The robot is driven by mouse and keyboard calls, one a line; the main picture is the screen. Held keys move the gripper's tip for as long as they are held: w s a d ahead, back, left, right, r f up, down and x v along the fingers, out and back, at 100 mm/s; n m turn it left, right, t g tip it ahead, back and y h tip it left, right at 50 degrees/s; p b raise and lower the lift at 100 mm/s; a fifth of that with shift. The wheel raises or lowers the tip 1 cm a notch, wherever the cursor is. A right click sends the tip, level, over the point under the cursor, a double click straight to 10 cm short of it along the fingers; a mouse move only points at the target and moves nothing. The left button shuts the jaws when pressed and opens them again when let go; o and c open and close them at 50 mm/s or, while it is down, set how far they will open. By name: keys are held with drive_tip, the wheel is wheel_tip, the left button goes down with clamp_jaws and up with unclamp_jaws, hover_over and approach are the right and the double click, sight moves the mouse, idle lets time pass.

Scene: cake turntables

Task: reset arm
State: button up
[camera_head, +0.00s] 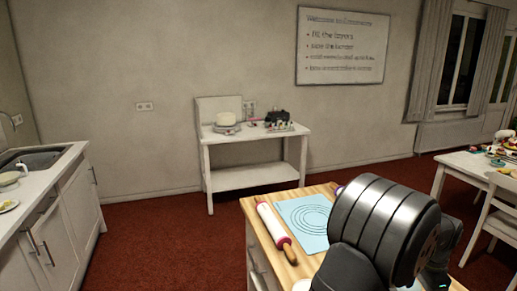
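My arm fills the lower right of the head view, in front of a wooden-topped counter (258,222). Its dark, rounded links cover part of the counter and of the blue mat. My gripper's fingers do not show, so I cannot see whether they hold anything.
On the counter lie a rolling pin (273,231) and a blue mat (300,213) with printed circles. A white side table (255,139) at the back wall bears a cake (229,118) on a stand. A kitchen counter (62,178) is left; a dining table (455,160) is right. Red floor lies between.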

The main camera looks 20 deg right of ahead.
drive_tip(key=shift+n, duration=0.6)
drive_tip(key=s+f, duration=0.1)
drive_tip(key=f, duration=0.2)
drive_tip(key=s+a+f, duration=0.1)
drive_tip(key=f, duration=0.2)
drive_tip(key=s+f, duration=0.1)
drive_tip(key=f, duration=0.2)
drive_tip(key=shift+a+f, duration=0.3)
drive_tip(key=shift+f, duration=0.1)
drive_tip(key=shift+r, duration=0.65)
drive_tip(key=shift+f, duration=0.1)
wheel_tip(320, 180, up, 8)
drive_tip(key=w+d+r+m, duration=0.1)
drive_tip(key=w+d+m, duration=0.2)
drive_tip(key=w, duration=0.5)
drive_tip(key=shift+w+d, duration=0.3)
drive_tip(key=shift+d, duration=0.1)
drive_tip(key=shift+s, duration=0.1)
